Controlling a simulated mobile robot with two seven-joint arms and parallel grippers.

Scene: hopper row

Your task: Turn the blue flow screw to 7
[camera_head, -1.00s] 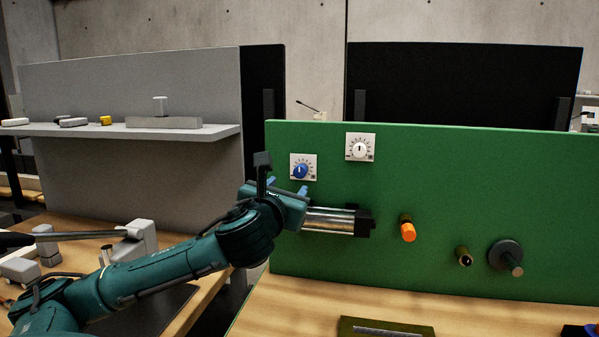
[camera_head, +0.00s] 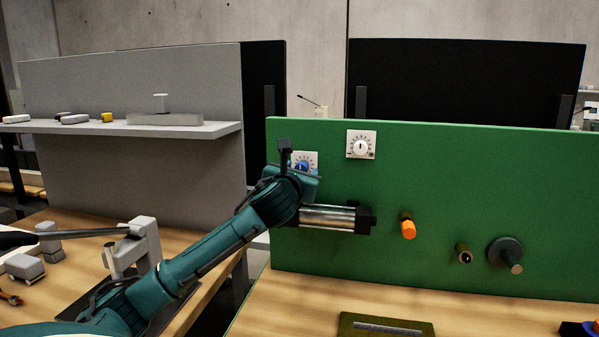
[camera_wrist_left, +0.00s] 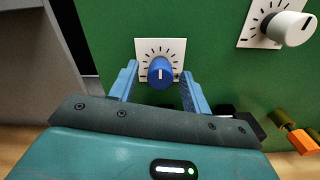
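The blue flow screw (camera_wrist_left: 160,72) is a round blue knob with a white pointer line, on a white dial plate (camera_wrist_left: 174,46) with black tick marks. In the left wrist view its pointer stands about straight up; I cannot read numbers on the dial. My left gripper (camera_wrist_left: 160,84) is open, its two blue fingers apart to the left and right of the knob, with green gaps visible beside it. I cannot tell whether the fingertips reach around the knob. In the head view the blue knob (camera_head: 302,167) is partly hidden by my left wrist. My right gripper is not in view.
On the green panel (camera_head: 450,190) a white knob (camera_head: 361,147) sits up and right of the blue one. A metal cylinder (camera_head: 328,217) is just below my left gripper. An orange knob (camera_head: 408,229) and a dark round handle (camera_head: 505,253) are farther right.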

